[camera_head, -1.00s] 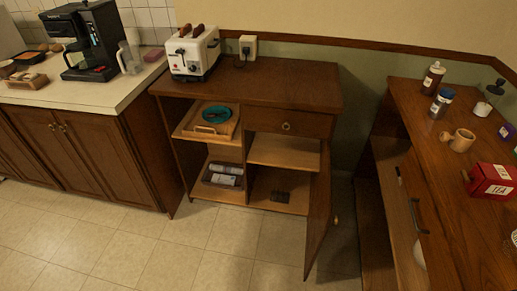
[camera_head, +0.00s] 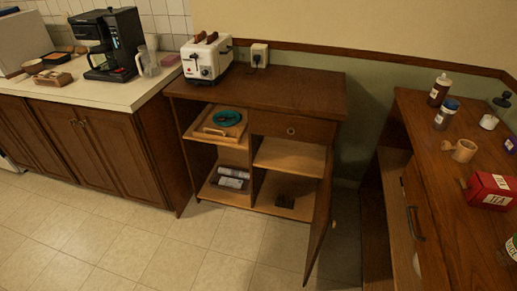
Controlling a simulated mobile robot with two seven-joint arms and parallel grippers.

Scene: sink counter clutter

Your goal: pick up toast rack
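No thing in the head view is clearly a toast rack. Neither of my grippers is in view.
The wooden cabinet (camera_head: 262,88) has its right door (camera_head: 319,225) standing open. Its left side holds a teal dish (camera_head: 226,118) on a board. A coffee maker (camera_head: 109,45) stands on the left counter. A cluttered table (camera_head: 455,210) stands at right. The tiled floor in front is clear.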

